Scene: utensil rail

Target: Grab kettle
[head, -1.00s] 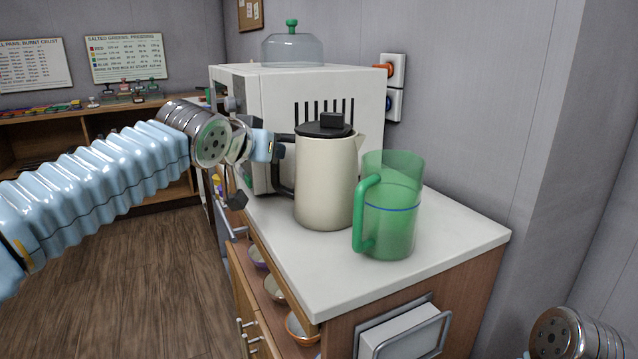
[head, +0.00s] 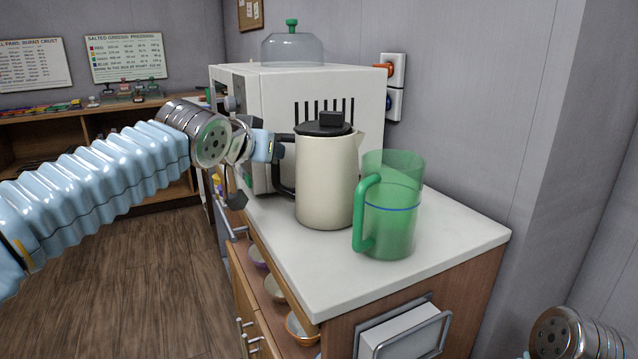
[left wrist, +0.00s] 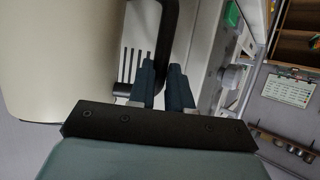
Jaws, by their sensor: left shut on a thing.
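The cream kettle (head: 326,185), with a black lid and black handle, stands upright on the white counter (head: 310,285) in the head view. My left gripper (head: 277,148) is at the upper part of the kettle's handle, on its left side, and is shut on it. In the left wrist view, the kettle's pale body (left wrist: 55,60) fills the left side, and the dark handle (left wrist: 166,35) runs down between the two fingers (left wrist: 165,85). The kettle's base appears to rest on the counter.
A transparent green measuring jug (head: 392,215) stands just right of the kettle, close to it. A white oven-like appliance (head: 330,85) with a glass dome (head: 292,48) on top is behind. The counter's front right is clear.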

